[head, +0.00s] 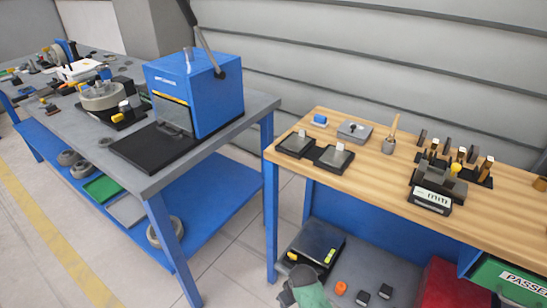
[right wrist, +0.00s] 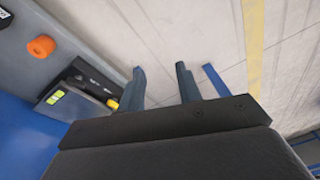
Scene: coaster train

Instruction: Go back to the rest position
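My right gripper (right wrist: 159,68) shows in the right wrist view. Its two dark fingers stand apart with nothing between them, and pale floor shows behind the gap. The lower shelf of a bench, with an orange cylinder (right wrist: 42,46) and a dark device with a yellow knob (right wrist: 112,103), lies to the left of the fingers in that view. My left gripper is not seen in either view. A grey and green shape (head: 308,289) stands at the bottom edge of the head view; I cannot tell what it is.
A wooden-topped bench (head: 375,172) at the right holds two black trays, a grey block and small tools. A grey-topped bench (head: 208,148) at the left carries a blue press (head: 196,90). A red box (head: 440,285) is low at the right.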

